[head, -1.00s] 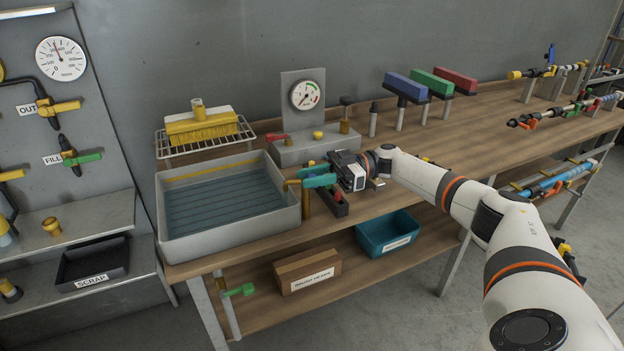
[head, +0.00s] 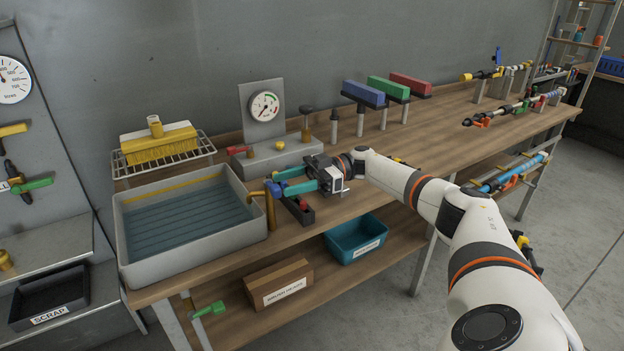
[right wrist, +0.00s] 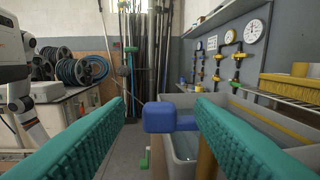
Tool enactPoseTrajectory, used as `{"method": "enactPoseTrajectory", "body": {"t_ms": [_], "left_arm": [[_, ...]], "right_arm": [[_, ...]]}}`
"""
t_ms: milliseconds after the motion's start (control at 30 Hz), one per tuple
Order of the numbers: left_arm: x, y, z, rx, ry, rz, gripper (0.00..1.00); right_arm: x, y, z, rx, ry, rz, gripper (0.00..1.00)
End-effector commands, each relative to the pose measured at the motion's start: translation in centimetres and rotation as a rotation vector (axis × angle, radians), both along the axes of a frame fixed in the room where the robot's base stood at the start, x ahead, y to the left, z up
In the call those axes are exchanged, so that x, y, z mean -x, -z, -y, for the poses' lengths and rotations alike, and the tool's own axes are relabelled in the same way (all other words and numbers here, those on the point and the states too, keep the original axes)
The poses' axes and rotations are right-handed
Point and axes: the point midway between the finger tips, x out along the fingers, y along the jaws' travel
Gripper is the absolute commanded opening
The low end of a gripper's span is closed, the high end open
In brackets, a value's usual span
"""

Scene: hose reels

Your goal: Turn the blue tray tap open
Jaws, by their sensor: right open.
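The grey tray (head: 190,255) stands at the left end of the bench, holding dark water. The blue tray tap (head: 274,190) sits on a brass pipe (head: 270,212) at the tray's right side. My right gripper (head: 283,182) is open with teal fingers and points left at the tap. In the right wrist view, the blue tap (right wrist: 172,118) shows in the gap between the fingertips (right wrist: 159,104), closer to the right finger. I cannot tell whether they touch. The fingers partly hide the tap in the head view. My left gripper is not in view.
A gauge block (head: 275,158) stands behind my gripper. A small dark box (head: 298,212) with something red in it sits below the fingers. A wire rack (head: 165,170) with a yellow brush is behind the tray. The lower shelf holds a teal bin (head: 355,243) and a cardboard box (head: 278,284).

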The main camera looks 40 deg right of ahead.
Motion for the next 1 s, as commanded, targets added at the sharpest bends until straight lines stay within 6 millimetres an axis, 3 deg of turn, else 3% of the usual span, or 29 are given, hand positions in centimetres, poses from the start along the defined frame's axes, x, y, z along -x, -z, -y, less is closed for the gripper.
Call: {"method": "enactPoseTrajectory", "body": {"t_ms": [200,400,1000], "left_arm": [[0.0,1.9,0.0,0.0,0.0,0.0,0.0],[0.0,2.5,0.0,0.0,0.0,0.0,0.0],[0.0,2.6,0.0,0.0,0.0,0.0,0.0]], "right_arm": [[1.5,0.3,4.8,0.0,0.005,0.003,0.49],[2.2,0.1,7.0,0.0,0.002,0.002,0.49],[2.5,0.0,7.7,-0.001,-0.001,0.001,0.49]]}}
